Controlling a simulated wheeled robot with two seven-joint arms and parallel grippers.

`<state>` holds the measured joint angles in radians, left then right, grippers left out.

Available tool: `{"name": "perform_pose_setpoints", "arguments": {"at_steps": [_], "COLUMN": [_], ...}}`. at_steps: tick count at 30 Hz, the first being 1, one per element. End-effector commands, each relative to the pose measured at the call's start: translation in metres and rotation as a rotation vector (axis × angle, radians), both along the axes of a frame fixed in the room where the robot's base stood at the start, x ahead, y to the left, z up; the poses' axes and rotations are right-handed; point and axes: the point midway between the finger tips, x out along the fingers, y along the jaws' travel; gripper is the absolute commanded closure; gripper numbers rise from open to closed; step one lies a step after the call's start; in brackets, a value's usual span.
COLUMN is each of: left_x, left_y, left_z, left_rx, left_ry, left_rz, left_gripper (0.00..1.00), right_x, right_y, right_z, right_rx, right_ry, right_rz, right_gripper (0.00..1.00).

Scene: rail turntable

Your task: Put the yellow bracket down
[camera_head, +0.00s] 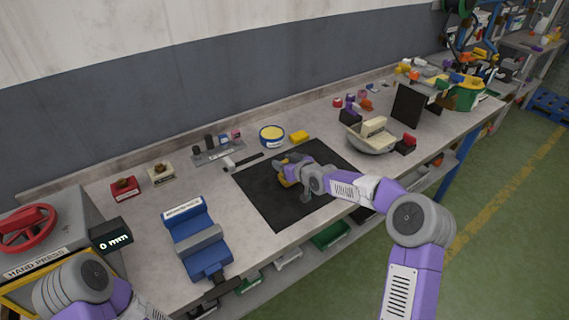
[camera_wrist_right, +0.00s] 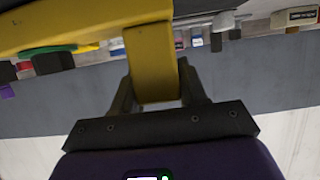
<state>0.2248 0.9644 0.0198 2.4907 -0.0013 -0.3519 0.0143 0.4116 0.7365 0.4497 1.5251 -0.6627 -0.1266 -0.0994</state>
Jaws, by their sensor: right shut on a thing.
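The yellow bracket (camera_wrist_right: 152,62) is between the two fingers of my right gripper (camera_wrist_right: 157,88) in the right wrist view. One arm of it stretches across the upper left of that view. My right gripper (camera_head: 291,171) is shut on it, over the black mat (camera_head: 265,207) in the head view. Only a small yellow part of the bracket (camera_head: 285,182) shows there, the rest hidden by the gripper. I cannot tell whether the bracket touches the mat.
A blue fixture (camera_head: 190,225) stands left of the mat. The mat's front area is bare.

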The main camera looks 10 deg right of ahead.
Motion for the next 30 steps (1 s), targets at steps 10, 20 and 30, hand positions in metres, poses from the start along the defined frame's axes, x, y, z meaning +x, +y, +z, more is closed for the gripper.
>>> {"name": "perform_pose_setpoints", "arguments": {"at_steps": [10,20,30], "left_x": [0.0,0.0,0.0], "left_y": [0.0,0.0,0.0], "left_z": [-0.002,0.001,0.009], "left_rx": [0.0,0.0,0.0], "left_ry": [0.0,0.0,0.0], "left_rz": [0.0,0.0,0.0], "left_gripper": [0.57,0.57,0.57], "right_x": [0.0,0.0,-0.049], "right_y": [0.0,0.0,-0.02], "right_z": [-0.003,0.002,0.023], "right_rx": [0.0,0.0,-0.001], "right_ry": [0.0,0.0,0.002], "right_rz": [0.0,0.0,-0.003], "right_gripper": [0.32,0.32,0.32]}}
